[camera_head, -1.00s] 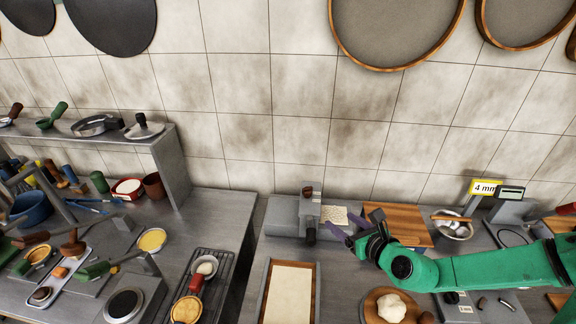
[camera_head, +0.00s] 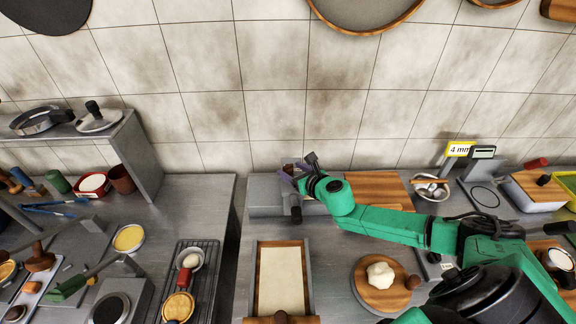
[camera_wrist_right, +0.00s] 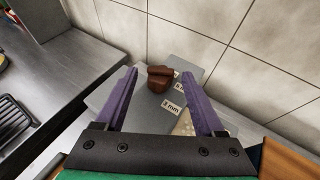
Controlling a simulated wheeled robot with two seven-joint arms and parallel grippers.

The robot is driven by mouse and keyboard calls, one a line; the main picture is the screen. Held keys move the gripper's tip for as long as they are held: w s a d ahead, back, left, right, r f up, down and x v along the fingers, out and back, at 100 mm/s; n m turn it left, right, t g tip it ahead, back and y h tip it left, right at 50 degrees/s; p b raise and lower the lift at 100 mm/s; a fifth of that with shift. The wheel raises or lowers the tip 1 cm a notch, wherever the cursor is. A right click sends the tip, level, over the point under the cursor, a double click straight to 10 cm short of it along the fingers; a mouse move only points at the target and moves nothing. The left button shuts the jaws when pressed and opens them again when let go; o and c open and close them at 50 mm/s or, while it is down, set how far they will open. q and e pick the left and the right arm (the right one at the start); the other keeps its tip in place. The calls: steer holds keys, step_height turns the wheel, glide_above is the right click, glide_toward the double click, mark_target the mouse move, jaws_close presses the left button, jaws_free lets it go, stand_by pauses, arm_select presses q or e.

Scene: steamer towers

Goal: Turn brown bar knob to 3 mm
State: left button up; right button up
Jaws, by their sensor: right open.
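The brown bar knob (camera_wrist_right: 158,80) sits on top of a grey metal machine (camera_wrist_right: 140,108), seen in the right wrist view. A "3 mm" label (camera_wrist_right: 172,107) lies just in front of it, and a second label beside the knob is partly hidden. My right gripper (camera_wrist_right: 159,73) has two purple fingers, spread apart, with the knob seen in the gap between them; I see no contact. In the head view my right gripper (camera_head: 291,174) is over the machine (camera_head: 263,192) and covers much of the knob.
A yellow "4 mm" sign (camera_head: 459,149) stands at the back right. A wooden board (camera_head: 383,186) lies right of the machine. A wooden-framed tray (camera_head: 309,284) and a round board with dough (camera_head: 381,275) are in front. The tiled wall (camera_head: 300,112) is close behind.

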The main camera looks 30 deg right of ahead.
steer(key=shift+w+f, duration=0.2)
steer(key=shift+w, duration=0.5)
arm_select(q)
steer(key=shift+s+a, duration=0.1)
steer(key=shift+s, duration=0.5)
arm_select(e)
steer(key=shift+w+a+f, duration=0.1)
steer(key=shift+w+f, duration=0.25)
steer(key=shift+w, duration=0.2)
jaws_close()
arm_select(q)
steer(key=shift+r, duration=0.1)
steer(key=shift+r, duration=0.1)
arm_select(e)
steer(key=shift+r, duration=0.1)
